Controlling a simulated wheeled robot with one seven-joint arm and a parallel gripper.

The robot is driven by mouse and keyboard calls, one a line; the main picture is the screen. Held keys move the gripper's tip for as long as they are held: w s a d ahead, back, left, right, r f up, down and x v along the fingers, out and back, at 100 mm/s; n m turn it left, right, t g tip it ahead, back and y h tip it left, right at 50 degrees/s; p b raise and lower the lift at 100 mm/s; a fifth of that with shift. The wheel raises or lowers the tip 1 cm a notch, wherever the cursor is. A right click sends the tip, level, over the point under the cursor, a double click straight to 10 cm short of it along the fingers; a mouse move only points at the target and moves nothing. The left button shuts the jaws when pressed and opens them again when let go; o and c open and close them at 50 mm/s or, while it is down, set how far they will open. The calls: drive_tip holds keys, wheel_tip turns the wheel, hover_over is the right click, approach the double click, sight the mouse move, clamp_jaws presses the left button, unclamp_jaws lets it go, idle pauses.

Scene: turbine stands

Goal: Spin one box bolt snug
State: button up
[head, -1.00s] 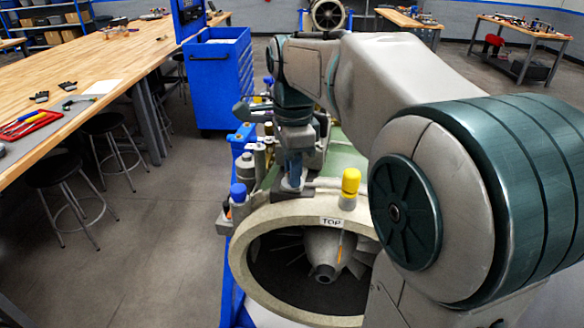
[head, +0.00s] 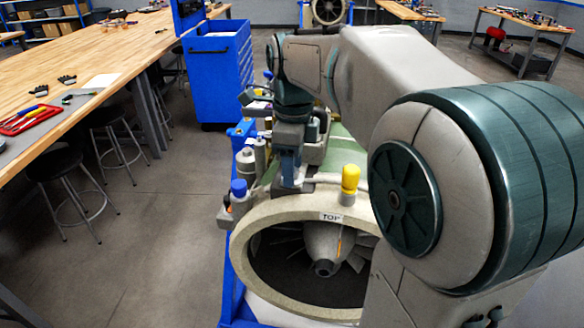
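The turbine (head: 262,222) lies in its blue stand (head: 228,290), with its round intake facing me and a "TOP" label on the rim. A grey box-like unit (head: 316,148) sits on the turbine behind the rim, partly hidden by my wrist. I cannot make out single box bolts at this size. My gripper (head: 289,184) points down beside this unit, on its near left side, above the turbine's upper side. Its fingertips are small and dark against the parts behind, so I cannot tell whether they are open, shut or touching anything.
A yellow-capped fitting (head: 349,180) and a blue-capped fitting (head: 239,190) stand up near the rim. Grey cylinders (head: 246,165) stand left of my wrist. A blue tool cabinet (head: 218,75) and a long wooden bench (head: 100,62) with stools are at left. The floor between is clear.

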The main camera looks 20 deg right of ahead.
drive_tip(key=shift+o, duration=0.8)
